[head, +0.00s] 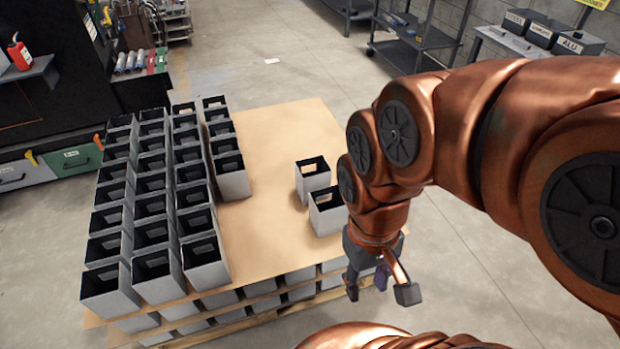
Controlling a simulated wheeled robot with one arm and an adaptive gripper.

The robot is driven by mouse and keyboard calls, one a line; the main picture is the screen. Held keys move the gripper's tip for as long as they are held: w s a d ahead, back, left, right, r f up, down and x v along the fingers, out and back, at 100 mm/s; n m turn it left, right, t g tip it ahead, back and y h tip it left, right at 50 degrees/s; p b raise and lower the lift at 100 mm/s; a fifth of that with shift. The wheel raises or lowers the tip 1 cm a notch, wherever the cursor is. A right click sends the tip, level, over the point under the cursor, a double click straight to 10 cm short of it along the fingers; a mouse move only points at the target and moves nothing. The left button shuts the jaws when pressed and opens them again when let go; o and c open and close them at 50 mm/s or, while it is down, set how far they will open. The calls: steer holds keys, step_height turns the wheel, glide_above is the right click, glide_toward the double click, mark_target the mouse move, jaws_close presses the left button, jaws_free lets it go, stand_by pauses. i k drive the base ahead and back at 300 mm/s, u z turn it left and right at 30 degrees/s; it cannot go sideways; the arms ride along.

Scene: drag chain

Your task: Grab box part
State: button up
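Rows of grey open-topped box parts (205,262) stand upright on the left side of a brown sheet (275,130) on a stacked pallet. Two more box parts stand apart at the sheet's right side: one farther back (313,181) and one nearer (327,217). My gripper (379,291) hangs at the near right, beside the pallet's right edge and to the lower right of the nearer separate box part. Its fingers are spread apart and I see nothing between them. My wrist is close to the right side of that nearer box part; whether they touch I cannot tell.
Another layer of box parts (300,291) lies under the sheet. The sheet's middle and back are clear. A dark cabinet with a green drawer (74,159) stands at the left. A grey shelf cart (412,45) and labelled bins (548,35) stand behind on open concrete floor.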

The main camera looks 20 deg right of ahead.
mark_target(318, 180)
steer(key=z, duration=1.65)
steer(key=i, duration=1.2)
steer(key=u, duration=2.9)
